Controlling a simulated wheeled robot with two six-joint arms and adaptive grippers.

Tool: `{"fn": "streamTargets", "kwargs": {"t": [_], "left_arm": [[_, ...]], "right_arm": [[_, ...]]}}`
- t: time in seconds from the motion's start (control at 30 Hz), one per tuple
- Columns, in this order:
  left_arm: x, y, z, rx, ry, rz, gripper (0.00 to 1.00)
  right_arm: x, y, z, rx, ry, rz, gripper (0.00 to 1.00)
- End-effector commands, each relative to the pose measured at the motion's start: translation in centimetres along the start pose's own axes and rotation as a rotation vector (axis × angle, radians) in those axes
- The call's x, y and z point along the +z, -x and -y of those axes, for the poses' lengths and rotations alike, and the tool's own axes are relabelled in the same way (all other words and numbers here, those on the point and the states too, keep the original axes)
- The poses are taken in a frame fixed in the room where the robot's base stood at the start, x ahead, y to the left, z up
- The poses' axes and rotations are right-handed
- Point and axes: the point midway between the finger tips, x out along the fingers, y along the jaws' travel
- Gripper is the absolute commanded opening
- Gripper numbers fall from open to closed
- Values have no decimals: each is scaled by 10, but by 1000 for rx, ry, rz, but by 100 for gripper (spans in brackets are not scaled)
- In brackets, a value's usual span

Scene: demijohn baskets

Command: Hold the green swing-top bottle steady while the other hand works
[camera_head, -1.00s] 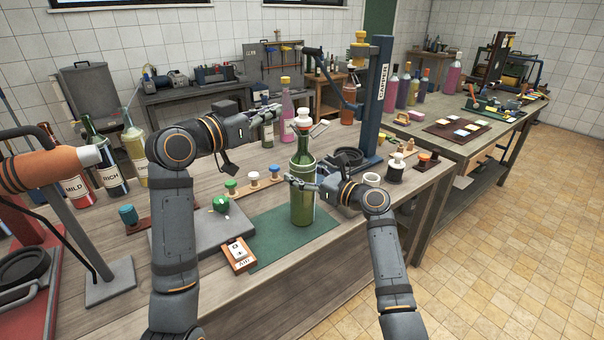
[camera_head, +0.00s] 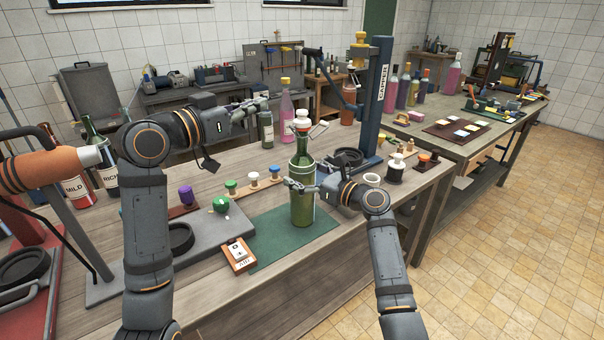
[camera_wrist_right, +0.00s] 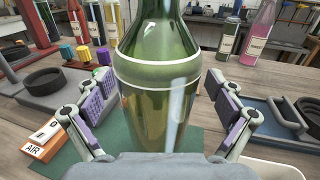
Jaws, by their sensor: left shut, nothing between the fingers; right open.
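The green swing-top bottle (camera_head: 302,212) stands upright on the green mat (camera_head: 268,247), with its white stopper (camera_head: 302,122) and wire on top. In the right wrist view the bottle (camera_wrist_right: 158,85) fills the middle. My right gripper (camera_head: 306,187) is open at the bottle's body; in the right wrist view its purple-padded fingers (camera_wrist_right: 160,108) stand on either side, with visible gaps to the glass. My left gripper (camera_head: 262,104) is shut and empty, in the air behind and left of the bottle's top.
A pink bottle (camera_head: 286,128) stands behind the green one. A row of coloured knobs (camera_head: 232,187) and an orange-edged AIR box (camera_head: 238,256) lie to the left. A blue column (camera_head: 376,100) rises at the back right. The mat's front part is clear.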

Motion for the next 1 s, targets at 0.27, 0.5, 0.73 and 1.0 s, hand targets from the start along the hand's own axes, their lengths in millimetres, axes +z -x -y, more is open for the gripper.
{"fn": "streamTargets", "kwargs": {"t": [0.27,0.5,0.73,1.0], "left_arm": [[0,0,0,0,0,0,0],[0,0,0,0,0,0,0],[0,0,0,0,0,0,0],[0,0,0,0,0,0,0]], "right_arm": [[-2,10,1,-2,-1,-2,94],[-2,65,0,-1,3,-5,94],[-2,109,1,-2,1,-3,94],[0,120,0,0,-1,-1,94]]}}
